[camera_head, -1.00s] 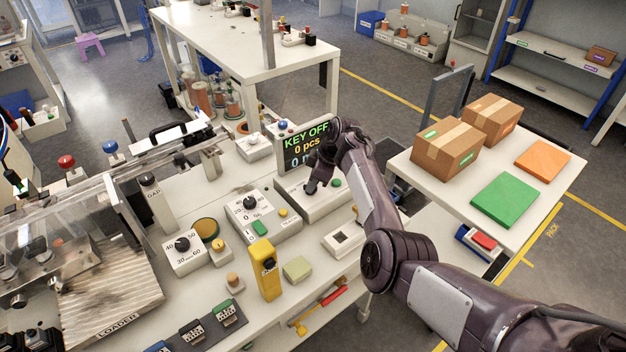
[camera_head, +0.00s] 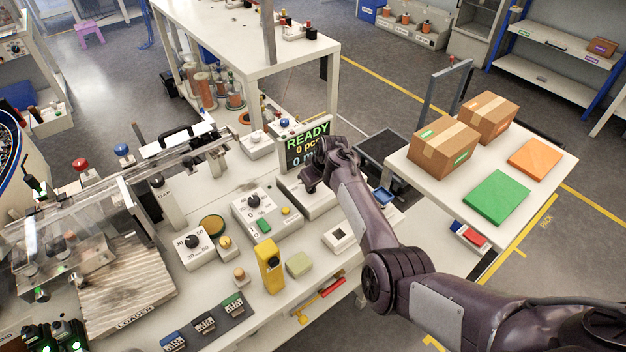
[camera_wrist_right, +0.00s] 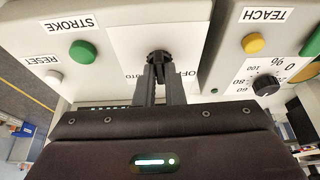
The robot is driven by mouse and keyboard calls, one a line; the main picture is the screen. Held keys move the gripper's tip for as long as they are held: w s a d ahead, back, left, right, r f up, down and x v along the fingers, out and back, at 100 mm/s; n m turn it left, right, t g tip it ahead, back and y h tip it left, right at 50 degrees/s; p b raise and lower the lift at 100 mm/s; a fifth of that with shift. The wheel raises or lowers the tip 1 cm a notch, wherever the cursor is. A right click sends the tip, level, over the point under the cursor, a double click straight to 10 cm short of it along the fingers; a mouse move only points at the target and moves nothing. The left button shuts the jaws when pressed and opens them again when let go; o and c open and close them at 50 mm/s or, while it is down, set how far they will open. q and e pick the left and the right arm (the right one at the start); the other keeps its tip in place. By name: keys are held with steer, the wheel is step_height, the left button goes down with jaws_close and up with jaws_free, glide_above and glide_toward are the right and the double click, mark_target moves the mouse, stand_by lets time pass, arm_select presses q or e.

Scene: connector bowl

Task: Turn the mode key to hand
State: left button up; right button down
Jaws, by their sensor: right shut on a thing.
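The mode key (camera_wrist_right: 158,57) is a black knob on a white panel (camera_wrist_right: 190,35) in the right wrist view. My right gripper (camera_wrist_right: 160,72) is shut on it, with both fingertips around it. Partly covered lettering shows on either side of the fingers, "OFF" on the right of the picture. The key's exact angle is hard to tell. In the head view my right gripper (camera_head: 311,188) reaches down to the control box (camera_head: 325,205), and hides the key. The display (camera_head: 308,143) behind it reads "READY". My left gripper is not in view.
A green button (camera_wrist_right: 83,51) and a white reset button (camera_wrist_right: 53,76) sit beside the key. A yellow teach button (camera_wrist_right: 253,43) and a percent dial (camera_wrist_right: 265,85) are on the neighbouring box. A yellow upright device (camera_head: 269,265) stands at the bench front.

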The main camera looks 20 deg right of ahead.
stand_by(0.3)
steer(key=c, duration=1.5)
jaws_free()
steer(key=shift+r, duration=0.1)
steer(key=shift+v, duration=3.8)
